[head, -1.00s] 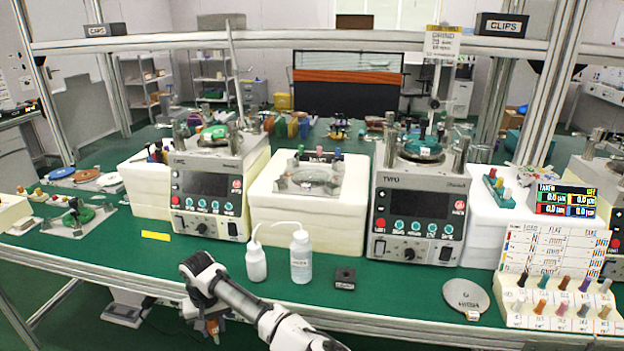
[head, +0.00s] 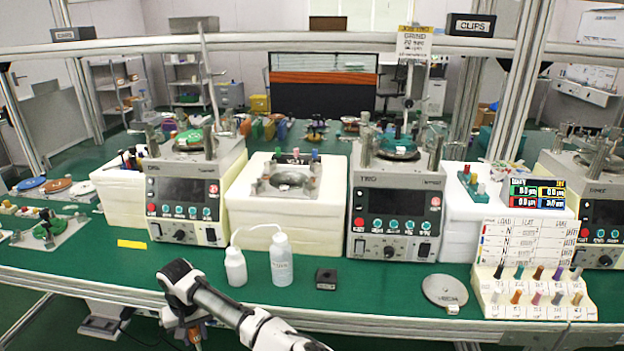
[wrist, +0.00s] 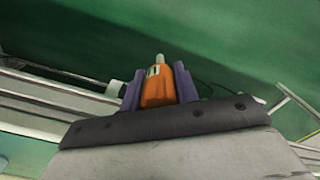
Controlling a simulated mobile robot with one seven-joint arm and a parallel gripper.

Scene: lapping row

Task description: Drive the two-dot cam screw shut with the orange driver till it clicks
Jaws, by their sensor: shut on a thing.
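My gripper (wrist: 158,78) is shut on the orange driver (wrist: 157,93) in the wrist view, with a purple finger on each side of it. The driver's pale tip points away from the wrist. In the head view my gripper (head: 188,328) hangs low at the bench's front edge, mostly hidden under my wrist, with a bit of orange showing below. A metal fixture with coloured knobs (head: 284,180) sits on a white block at the middle, and another fixture (head: 48,232) lies at the left. I cannot make out the two-dot cam screw on either.
Two white bottles (head: 281,260) and a black block (head: 326,279) stand near the front edge. Lapping machines (head: 394,215) line the bench behind. A round metal plate (head: 444,290) and a peg rack (head: 530,300) are at right. Green bench left of the bottles is mostly clear.

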